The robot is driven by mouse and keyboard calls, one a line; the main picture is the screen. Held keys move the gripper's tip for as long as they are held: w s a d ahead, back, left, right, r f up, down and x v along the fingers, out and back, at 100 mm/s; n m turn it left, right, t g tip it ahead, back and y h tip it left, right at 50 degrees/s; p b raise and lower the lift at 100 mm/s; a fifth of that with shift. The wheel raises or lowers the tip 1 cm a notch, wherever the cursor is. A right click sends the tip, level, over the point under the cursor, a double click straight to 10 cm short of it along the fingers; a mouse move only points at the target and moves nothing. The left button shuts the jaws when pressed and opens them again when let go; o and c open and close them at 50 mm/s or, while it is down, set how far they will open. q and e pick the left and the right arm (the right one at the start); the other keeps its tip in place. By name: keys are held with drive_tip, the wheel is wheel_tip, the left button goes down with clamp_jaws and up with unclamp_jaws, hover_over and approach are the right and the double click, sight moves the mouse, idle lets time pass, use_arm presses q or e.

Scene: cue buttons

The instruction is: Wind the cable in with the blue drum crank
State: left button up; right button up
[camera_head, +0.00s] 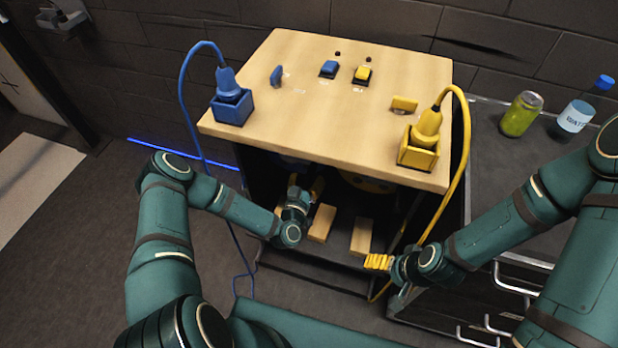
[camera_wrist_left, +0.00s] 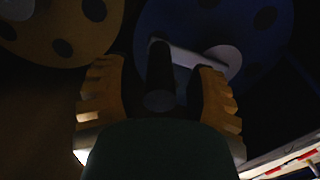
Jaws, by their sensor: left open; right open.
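The blue drum (camera_wrist_left: 225,20) shows dark in the left wrist view, under the wooden top. Its crank has a pale arm (camera_wrist_left: 190,57) and a dark handle (camera_wrist_left: 160,75) pointing at the camera. My left gripper (camera_head: 305,186) reaches into the cabinet; in the left wrist view its open fingers (camera_wrist_left: 160,98) stand on both sides of the handle. Contact cannot be told. The blue cable (camera_head: 184,95) arcs from the blue plug (camera_head: 228,80) in its blue socket (camera_head: 232,106), down the cabinet's left side to the floor. My right gripper (camera_head: 378,262) is open, with nothing seen in it, at the cabinet's front right.
A yellow drum (camera_wrist_left: 60,25) sits beside the blue one. A yellow cable (camera_head: 466,125) hangs close to my right arm. Blue (camera_head: 328,69) and yellow (camera_head: 363,73) buttons are on the wooden top (camera_head: 300,130). A can (camera_head: 521,114) and bottle (camera_head: 574,117) stand at right.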

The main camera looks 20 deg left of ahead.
use_arm(q)
drive_tip(key=shift+w, duration=0.55)
clamp_jaws()
